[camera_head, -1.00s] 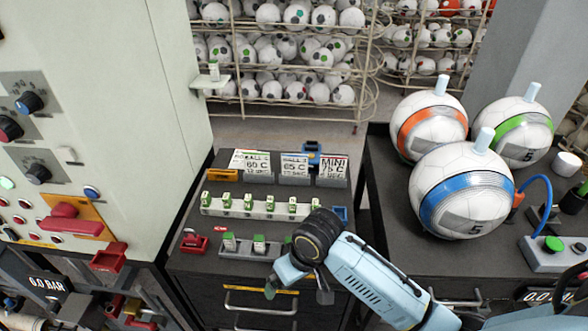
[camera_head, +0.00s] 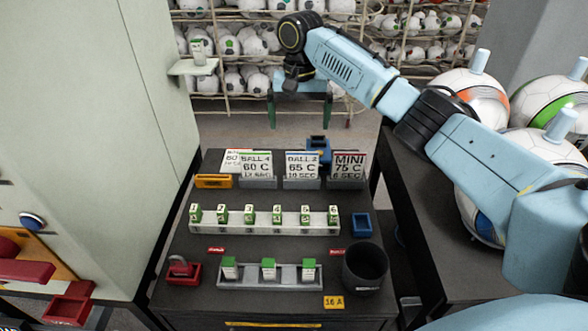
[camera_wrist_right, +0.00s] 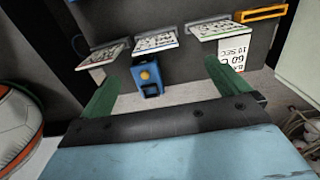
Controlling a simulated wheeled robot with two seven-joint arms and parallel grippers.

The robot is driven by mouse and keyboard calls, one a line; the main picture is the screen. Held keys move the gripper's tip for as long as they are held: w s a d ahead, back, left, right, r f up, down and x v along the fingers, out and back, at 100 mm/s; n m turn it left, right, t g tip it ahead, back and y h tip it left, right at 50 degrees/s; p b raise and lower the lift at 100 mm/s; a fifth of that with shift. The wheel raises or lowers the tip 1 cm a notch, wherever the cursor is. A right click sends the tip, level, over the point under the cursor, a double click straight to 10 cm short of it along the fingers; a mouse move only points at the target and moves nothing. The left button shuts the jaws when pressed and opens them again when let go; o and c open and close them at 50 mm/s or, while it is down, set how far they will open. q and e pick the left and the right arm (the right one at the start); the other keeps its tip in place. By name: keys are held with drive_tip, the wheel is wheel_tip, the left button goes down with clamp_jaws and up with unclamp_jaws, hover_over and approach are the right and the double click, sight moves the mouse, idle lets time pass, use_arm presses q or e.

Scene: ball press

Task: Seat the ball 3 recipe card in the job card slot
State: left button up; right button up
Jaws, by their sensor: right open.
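My right gripper (camera_head: 299,108) is open and empty, beyond the back edge of the black cart. Its green fingers also show in the right wrist view (camera_wrist_right: 168,85). The card that seems to read BALL 3, 65 C (camera_head: 302,164) stands in a grey holder at the cart's back, between the BALL 4 card (camera_head: 256,164) and the MINI card (camera_head: 349,164). Another card reading 60 C (camera_head: 233,160) stands partly hidden at the left, behind an orange-yellow frame (camera_head: 213,181). I cannot tell which part is the job card slot. My left gripper is out of view.
A blue block with an orange knob (camera_wrist_right: 148,75) lies behind the card holders. White (camera_head: 265,231) and grey racks (camera_head: 270,284) with small green-and-white pieces stand on the cart, beside a black cup (camera_head: 366,268). The pale press cabinet (camera_head: 90,110) is left; large balls (camera_head: 556,115) are right.

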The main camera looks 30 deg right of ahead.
hover_over(302, 161)
drive_tip(key=f, duration=0.4)
drive_tip(key=shift+w+a+f, duration=0.1)
drive_tip(key=shift+w+f, duration=0.15)
wheel_tip(302, 161, down, 2)
drive_tip(key=shift+f, duration=0.75)
drive_tip(key=f, duration=0.4)
drive_tip(key=shift+s+d+f, duration=0.2)
drive_tip(key=shift+d, duration=0.05)
drive_tip(key=shift+f, duration=0.2)
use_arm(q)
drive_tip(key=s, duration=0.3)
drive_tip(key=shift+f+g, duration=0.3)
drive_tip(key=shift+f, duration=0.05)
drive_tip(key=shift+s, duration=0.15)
use_arm(e)
drive_tip(key=shift+c, duration=0.4)
drive_tip(key=c, duration=0.9)
